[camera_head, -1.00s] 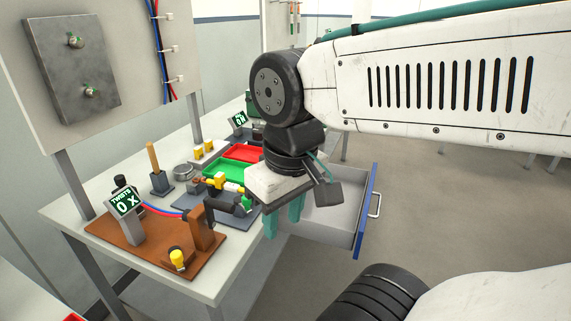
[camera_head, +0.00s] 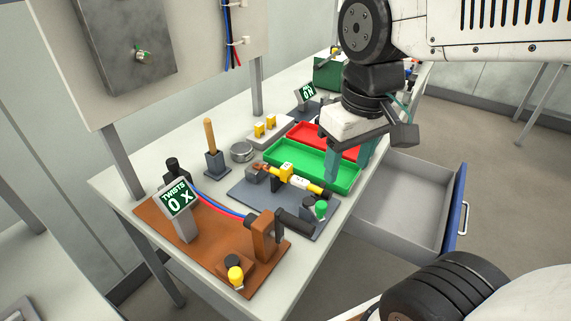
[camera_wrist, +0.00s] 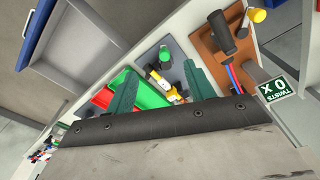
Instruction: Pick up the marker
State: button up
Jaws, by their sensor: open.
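I cannot make out a marker with certainty in either view. My gripper (camera_head: 350,162) is open and empty, with its two green fingers pointing down. In the head view it appears over the right end of the green tray (camera_head: 290,160), in front of the red tray (camera_head: 310,132). In the wrist view the open fingers of my gripper (camera_wrist: 160,88) frame the grey fixture plate (camera_wrist: 150,46) and part of the green tray (camera_wrist: 145,99). My wrist hides part of the trays and the bench behind.
An open drawer (camera_head: 408,200) juts from the bench's right side. A brown board (camera_head: 160,225) carries a twist display (camera_head: 178,198), blue and red wires and a brown post. A wooden-handled tool (camera_head: 210,135) stands upright in a holder. An upright panel rises at the left.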

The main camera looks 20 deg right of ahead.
jog(key=w+a+f+n, duration=0.1)
jog(key=w+f+n, duration=0.2)
jog(key=w, duration=0.8)
jog(key=n+g, duration=0.1)
jog(key=n, duration=0.1)
send_over(288, 166)
jog(key=f, duration=0.3)
jog(key=s+f, duration=0.1)
jog(key=f, duration=0.1)
jog(key=shift+a, duration=0.25)
jog(key=f, duration=0.5)
jog(key=w+f, duration=0.1)
jog(key=f, duration=0.2)
jog(key=shift+d, duration=0.2)
jog(key=shift+f, duration=0.3)
jog(key=c, duration=1)
